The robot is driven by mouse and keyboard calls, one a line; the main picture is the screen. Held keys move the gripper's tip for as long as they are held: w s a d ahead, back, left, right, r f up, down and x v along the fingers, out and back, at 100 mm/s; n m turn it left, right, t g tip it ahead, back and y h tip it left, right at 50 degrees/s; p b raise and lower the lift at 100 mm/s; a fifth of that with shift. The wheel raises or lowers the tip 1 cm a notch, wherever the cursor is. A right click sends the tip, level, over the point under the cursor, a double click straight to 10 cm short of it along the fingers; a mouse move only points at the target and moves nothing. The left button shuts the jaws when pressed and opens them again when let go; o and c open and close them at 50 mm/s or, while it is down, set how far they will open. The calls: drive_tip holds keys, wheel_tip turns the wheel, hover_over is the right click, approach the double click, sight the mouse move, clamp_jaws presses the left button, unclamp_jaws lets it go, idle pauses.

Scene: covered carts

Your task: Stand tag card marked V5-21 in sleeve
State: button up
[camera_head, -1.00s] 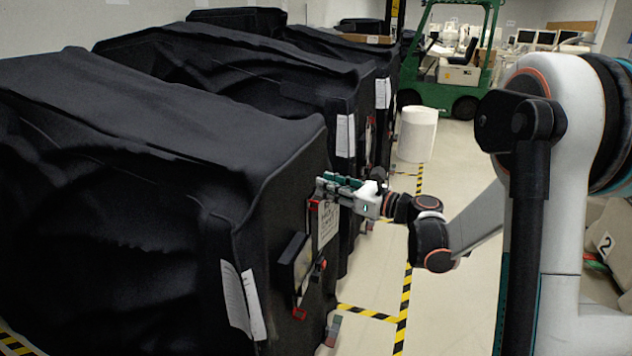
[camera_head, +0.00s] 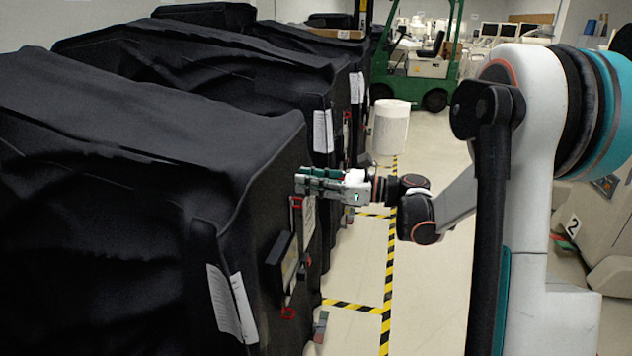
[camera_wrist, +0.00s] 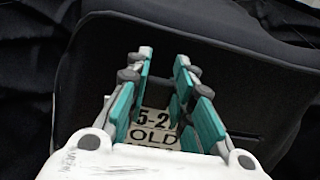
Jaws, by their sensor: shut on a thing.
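My gripper (camera_head: 302,183) is shut on a white tag card (camera_head: 308,218) beside the right face of the nearest black covered cart (camera_head: 262,180). In the wrist view, the card (camera_wrist: 157,135) lies between the teal finger pads of my gripper (camera_wrist: 163,60); black print reading "5-2" and "OLD" shows, the rest hidden. In the head view the card hangs below the fingers, seen at a steep angle. A dark framed holder (camera_head: 280,262) with a pale face, perhaps the sleeve, is on the cart's right face, below and left of my gripper. Whether card and holder touch is unclear.
White sheets (camera_head: 232,303) hang on the nearest cart. More covered carts (camera_head: 225,75) stand behind it. A white cylinder (camera_head: 391,128) and a green forklift (camera_head: 425,70) are farther back. Striped tape (camera_head: 387,300) marks the mostly clear floor at right.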

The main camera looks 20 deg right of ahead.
hover_over(272, 221)
drive_tip(key=v, duration=0.4)
drive_tip(key=shift+s+f, duration=0.1)
drive_tip(key=shift+f, duration=0.6)
drive_tip(key=shift+f+b, duration=4.05)
drive_tip(key=shift+f, duration=1.2)
drive_tip(key=shift+f+b, duration=0.85)
drive_tip(key=shift+f, duration=0.25)
drive_tip(key=o, duration=1)
drive_tip(key=v, duration=1.2)
drive_tip(key=shift+a, duration=0.1)
